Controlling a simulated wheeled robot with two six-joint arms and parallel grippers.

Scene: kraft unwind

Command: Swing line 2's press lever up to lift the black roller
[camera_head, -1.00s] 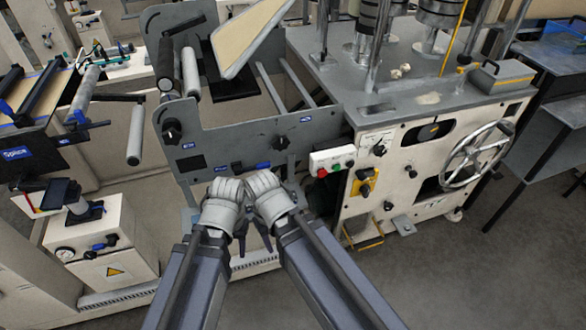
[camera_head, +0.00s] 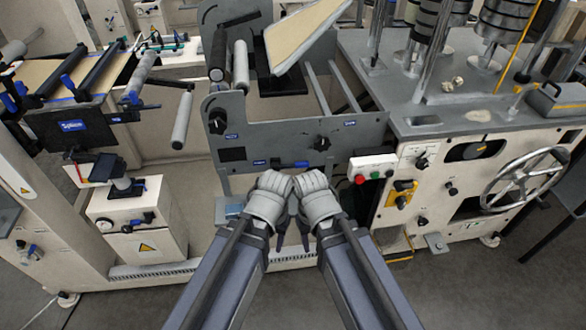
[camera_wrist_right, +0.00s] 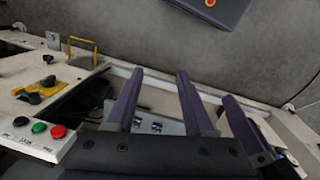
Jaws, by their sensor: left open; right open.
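A dark roller (camera_head: 217,52) stands beside a pale roller (camera_head: 240,65) at the upper left of a grey machine side plate (camera_head: 285,140). Which part is line 2's press lever I cannot tell. My left gripper (camera_head: 281,238) and right gripper (camera_head: 304,238) are side by side low in front of the side plate, apart from the rollers. In the right wrist view, my right gripper (camera_wrist_right: 158,85) has its fingers spread, with nothing between them.
A button box (camera_head: 372,168) and a handwheel (camera_head: 525,180) are on the cream cabinet at right. A splice table (camera_head: 75,126) stands at left, above a white box (camera_head: 130,225) with a warning sign. Grey floor (camera_head: 450,290) is open at lower right.

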